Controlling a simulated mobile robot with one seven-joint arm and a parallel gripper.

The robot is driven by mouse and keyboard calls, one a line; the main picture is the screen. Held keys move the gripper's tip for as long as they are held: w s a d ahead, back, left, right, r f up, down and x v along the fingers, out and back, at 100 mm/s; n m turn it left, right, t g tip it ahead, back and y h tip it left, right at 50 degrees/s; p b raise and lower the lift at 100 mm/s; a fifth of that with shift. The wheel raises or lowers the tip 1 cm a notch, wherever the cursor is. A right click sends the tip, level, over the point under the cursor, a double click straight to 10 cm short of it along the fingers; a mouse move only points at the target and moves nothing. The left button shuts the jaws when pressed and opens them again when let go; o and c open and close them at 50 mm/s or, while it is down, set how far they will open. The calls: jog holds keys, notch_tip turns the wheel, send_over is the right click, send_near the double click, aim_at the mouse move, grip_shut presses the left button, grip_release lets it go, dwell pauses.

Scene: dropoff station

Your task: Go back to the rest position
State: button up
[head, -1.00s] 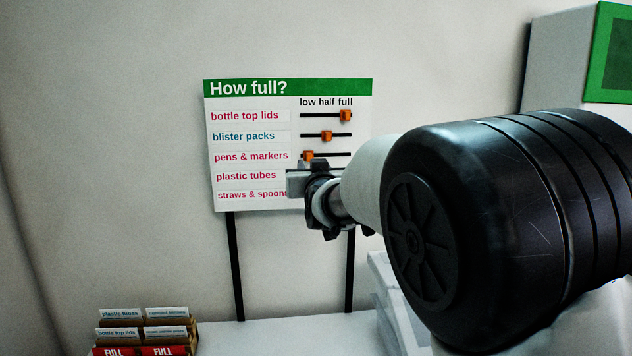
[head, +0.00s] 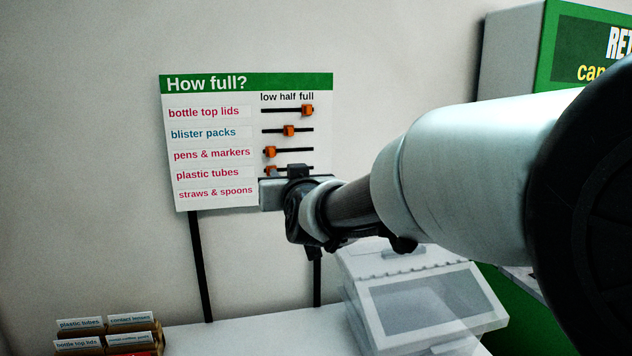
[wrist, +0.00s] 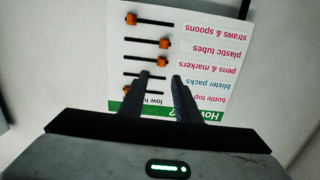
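The "How full?" board (head: 222,184) stands on two black legs against the wall, with a row of orange sliders. In the head view, bottle top lids (head: 307,110) is at full, blister packs (head: 289,131) at half, pens & markers (head: 270,152) and plastic tubes (head: 271,171) at low. My gripper (head: 272,192) covers the straws & spoons slider there. The wrist view shows the board upside down, with the straws & spoons knob (wrist: 131,19) at the full end. My gripper (wrist: 161,76) is open, with nothing between its fingers, which overlap the board's lower rows in that picture.
A clear-fronted white bin (head: 425,300) stands on the white table (head: 240,335), right of the board. Small labelled boxes (head: 105,335) sit at the lower left. A green-signed cabinet (head: 510,60) is at the right. The wall left of the board is bare.

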jog(key=s+d+g+p, duration=0.3)
jog(key=s+d, duration=0.4)
jog(key=d, duration=0.2)
jog(key=s+d+f+m+g+h+p, duration=0.1)
jog(key=s+d, duration=0.3)
jog(key=s, duration=0.4)
jog(key=s+d+f+m+g+h+p, duration=0.1)
jog(key=s+d+f+g, duration=0.3)
jog(key=s, duration=0.5)
jog(key=s+d+f+m+g+h+p, duration=0.1)
jog(key=s+d+f+g+h+p, duration=0.1)
jog(key=s+d, duration=0.4)
jog(key=s, duration=0.3)
jog(key=shift+s+f+g+h, duration=0.15)
jog(key=shift+f+g+h, duration=0.15)
jog(key=shift+f+g, duration=0.1)
